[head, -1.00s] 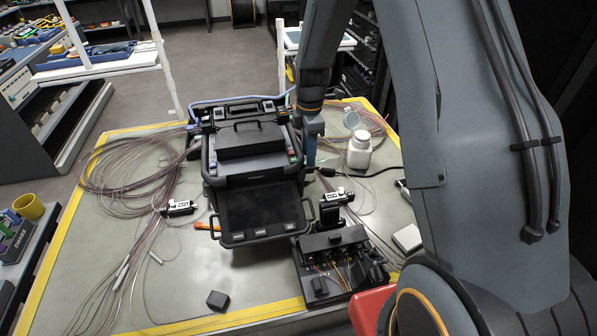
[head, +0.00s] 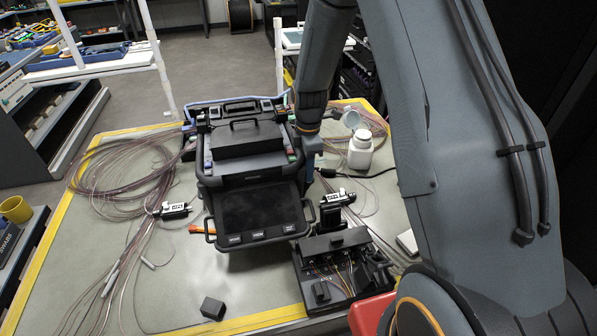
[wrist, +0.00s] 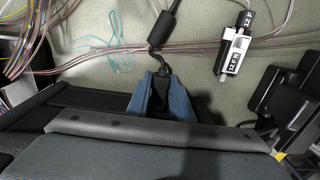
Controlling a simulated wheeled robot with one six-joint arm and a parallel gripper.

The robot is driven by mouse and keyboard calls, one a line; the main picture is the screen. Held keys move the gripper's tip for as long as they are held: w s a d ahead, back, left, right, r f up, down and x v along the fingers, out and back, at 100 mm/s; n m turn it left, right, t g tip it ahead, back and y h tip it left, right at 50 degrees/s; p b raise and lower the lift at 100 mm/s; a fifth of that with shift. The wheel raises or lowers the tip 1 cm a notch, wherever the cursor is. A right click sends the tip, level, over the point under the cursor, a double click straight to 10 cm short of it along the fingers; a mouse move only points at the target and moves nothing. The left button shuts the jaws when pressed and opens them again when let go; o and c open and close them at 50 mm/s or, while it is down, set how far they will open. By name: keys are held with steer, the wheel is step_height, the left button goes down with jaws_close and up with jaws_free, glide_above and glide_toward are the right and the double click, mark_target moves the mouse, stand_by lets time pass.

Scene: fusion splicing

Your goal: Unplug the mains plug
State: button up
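The splicer case (head: 248,180) stands open in the middle of the table, with its black tray at the front. My gripper (head: 312,153) is at the right side of the case. In the wrist view its two blue fingers (wrist: 160,97) stand on either side of the dark mains plug (wrist: 158,86) and look closed on it, with no clear gap. A black cable leads from the plug to a black cylinder (wrist: 161,28). The cable (head: 375,174) runs on to the right in the head view. The socket is hidden, so I cannot tell whether the plug is seated.
A white bottle (head: 361,150) stands to the right of my gripper. A black fixture (head: 340,264) with thin wires is at the front right. Coiled fibres (head: 120,175) lie on the left, and a small black block (head: 213,308) near the front edge.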

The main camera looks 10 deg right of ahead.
steer(key=c, duration=0.3)
jaws_close()
steer(key=shift+d, duration=0.5)
steer(key=shift+d, duration=0.35)
steer(key=shift+d, duration=0.65)
steer(key=shift+s+p, duration=0.45)
steer(key=shift+s+d, duration=0.1)
steer(key=shift+s, duration=0.25)
steer(key=shift+s+p, duration=0.3)
steer(key=shift+p, duration=0.1)
